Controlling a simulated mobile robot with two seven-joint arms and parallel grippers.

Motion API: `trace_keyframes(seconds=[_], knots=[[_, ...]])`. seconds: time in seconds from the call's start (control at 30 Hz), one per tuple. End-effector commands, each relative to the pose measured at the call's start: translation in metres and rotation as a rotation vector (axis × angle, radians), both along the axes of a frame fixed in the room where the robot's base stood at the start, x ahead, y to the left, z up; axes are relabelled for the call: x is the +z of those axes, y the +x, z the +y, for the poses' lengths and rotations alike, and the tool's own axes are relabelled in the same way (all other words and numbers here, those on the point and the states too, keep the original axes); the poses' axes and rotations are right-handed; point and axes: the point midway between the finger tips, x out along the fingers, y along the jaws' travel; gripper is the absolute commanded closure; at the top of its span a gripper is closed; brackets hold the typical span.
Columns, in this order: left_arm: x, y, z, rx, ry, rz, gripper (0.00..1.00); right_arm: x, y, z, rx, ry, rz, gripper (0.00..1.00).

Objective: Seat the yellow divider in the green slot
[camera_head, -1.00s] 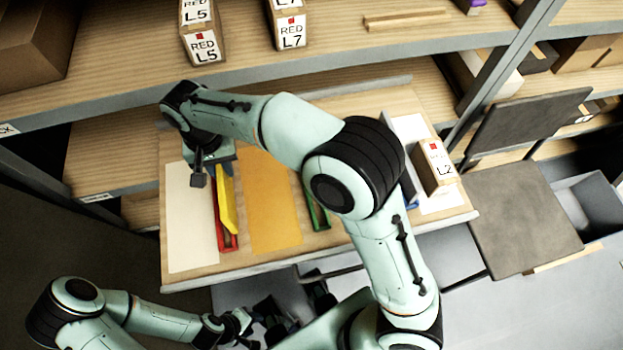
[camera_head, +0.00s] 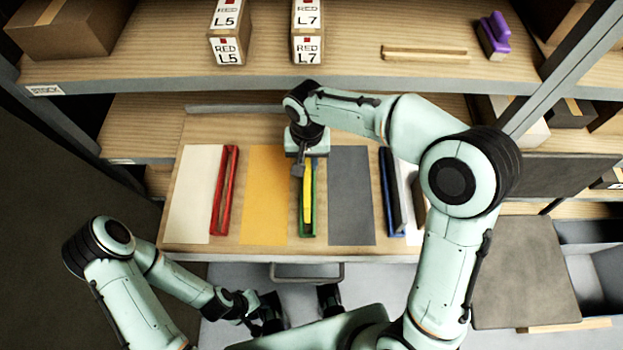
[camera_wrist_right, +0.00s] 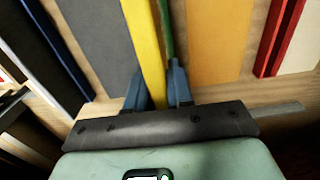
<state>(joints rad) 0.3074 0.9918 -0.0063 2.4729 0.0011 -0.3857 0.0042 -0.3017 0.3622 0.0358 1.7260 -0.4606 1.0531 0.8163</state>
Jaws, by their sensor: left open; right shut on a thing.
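The yellow divider (camera_head: 308,195) is over the green slot (camera_head: 314,222) in the middle of the work board. My right gripper (camera_head: 303,168) is shut on the divider's far end. In the right wrist view, the yellow divider (camera_wrist_right: 145,50) stands between the two fingers (camera_wrist_right: 160,85), with a green wall of the slot (camera_wrist_right: 166,35) beside it. The divider runs along the slot; whether it is down inside or just above it, I cannot tell. My left gripper (camera_head: 262,312) is open and empty in front of the board, away from the slot.
The board (camera_head: 232,257) also holds a red slot (camera_head: 224,190), a blue slot (camera_head: 390,190) and cream, orange (camera_head: 266,195) and grey panels (camera_head: 351,195). Boxes marked L5 (camera_head: 226,35) and L7 (camera_head: 307,35) stand on the shelf behind.

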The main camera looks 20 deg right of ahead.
Motion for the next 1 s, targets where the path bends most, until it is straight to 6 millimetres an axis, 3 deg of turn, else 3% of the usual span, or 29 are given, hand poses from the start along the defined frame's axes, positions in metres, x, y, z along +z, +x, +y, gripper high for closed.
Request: trace_keyframes(seconds=[0.47,1.0], knots=[[-0.006,-0.002,0.000,0.000,0.000,0.002,0.57,-0.064,0.000,0.000,0.000,0.000,0.001,1.00],[-0.012,-0.004,0.000,-0.001,-0.001,0.005,0.57,-0.075,0.000,0.000,0.000,0.001,-0.001,1.00]])
